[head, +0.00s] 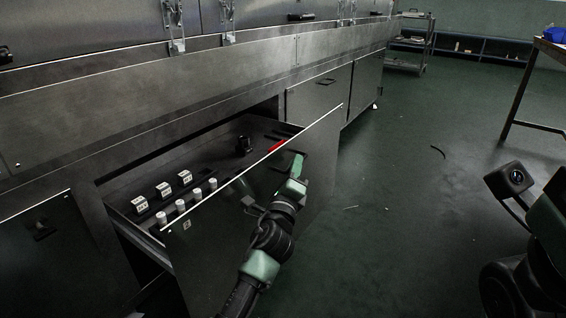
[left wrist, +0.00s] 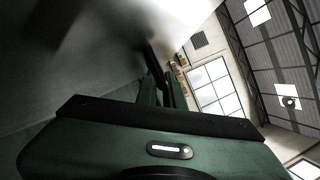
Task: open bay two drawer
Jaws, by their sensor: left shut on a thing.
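The drawer (head: 222,229) is a dark metal drawer pulled well out from under the dryer, its front panel standing at an angle across the head view. My left gripper (head: 297,166) is at the outer face of the panel, shut on the drawer's dark handle. The handle is mostly hidden by the fingers. In the left wrist view the fingers (left wrist: 160,90) point toward a dark bar beside a blurred grey surface. On my right side only part of my wrist and its camera shows; the right fingers are out of frame.
Inside the drawer are several labelled white blocks (head: 163,189), several small white cylinders (head: 181,206), a black item (head: 244,145) and a red item (head: 278,146). Closed neighbouring fronts (head: 318,100) flank it. A table (head: 519,95) and a wheeled rack (head: 412,45) stand beyond open green floor.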

